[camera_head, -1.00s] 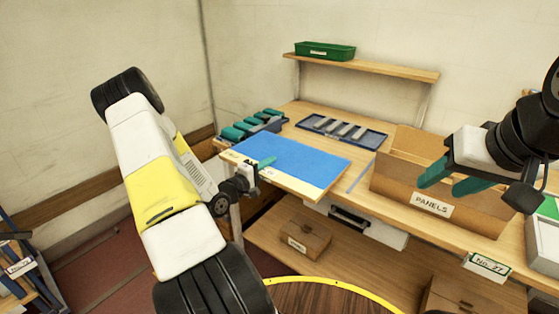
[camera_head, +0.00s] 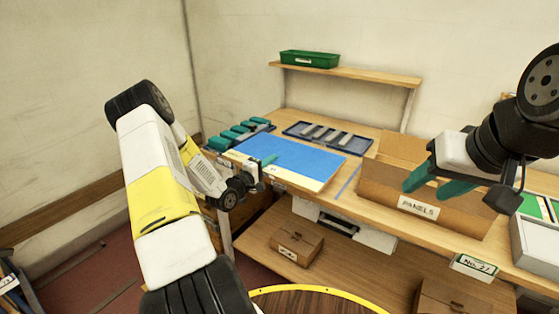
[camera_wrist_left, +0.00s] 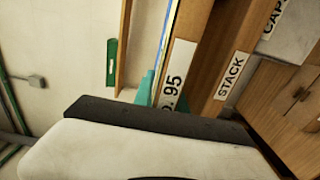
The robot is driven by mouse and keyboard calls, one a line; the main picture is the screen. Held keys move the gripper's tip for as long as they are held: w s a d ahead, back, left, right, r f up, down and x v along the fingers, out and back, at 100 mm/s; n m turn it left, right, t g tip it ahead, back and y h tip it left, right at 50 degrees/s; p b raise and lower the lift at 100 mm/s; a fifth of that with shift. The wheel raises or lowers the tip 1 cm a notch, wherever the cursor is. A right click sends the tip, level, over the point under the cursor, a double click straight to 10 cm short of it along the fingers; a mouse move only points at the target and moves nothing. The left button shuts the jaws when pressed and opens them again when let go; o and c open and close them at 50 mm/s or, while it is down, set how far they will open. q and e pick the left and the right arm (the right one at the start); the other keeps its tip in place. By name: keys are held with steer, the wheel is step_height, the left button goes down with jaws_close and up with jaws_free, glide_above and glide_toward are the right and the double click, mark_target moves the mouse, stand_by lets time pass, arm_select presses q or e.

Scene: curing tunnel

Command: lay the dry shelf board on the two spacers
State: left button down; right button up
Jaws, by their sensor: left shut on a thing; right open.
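The shelf board (camera_head: 295,158), blue on top with a bare wood strip along its front, is over the left part of the bench. My left gripper (camera_head: 264,163) is shut on its front-left edge, with a teal finger across the blue top. In the left wrist view the board shows nearly edge-on as a thin blue strip (camera_wrist_left: 168,38), beside a teal finger (camera_wrist_left: 146,86). I cannot tell whether the board touches anything below. Grey bars (camera_head: 328,136) lie in a dark blue tray behind it; no two spacers show clearly. My right gripper (camera_head: 432,184) is open and empty above the box.
A cardboard box marked PANELS (camera_head: 385,185) stands right of the board. Teal cylinders in a rack (camera_head: 240,134) stand close to its left. A green bin (camera_head: 310,59) sits on the wall shelf (camera_head: 375,77). A blue line (camera_head: 348,183) marks bare bench right of the board.

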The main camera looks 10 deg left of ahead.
mark_target(283, 152)
arm_select(q)
steer(key=shift+x, duration=3.85)
steer(key=shift+s+f, duration=0.1)
steer(key=shift+f, duration=1.25)
steer(key=shift+a+f, duration=0.1)
steer(key=shift+f, duration=0.45)
steer(key=c, duration=1.3)
jaws_free()
steer(key=shift+s+f, duration=0.1)
steer(key=shift+f, duration=0.2)
steer(key=v, duration=0.7)
steer(key=shift+s+a+r, duration=0.15)
steer(key=shift+s, duration=0.2)
steer(key=shift+r, duration=0.1)
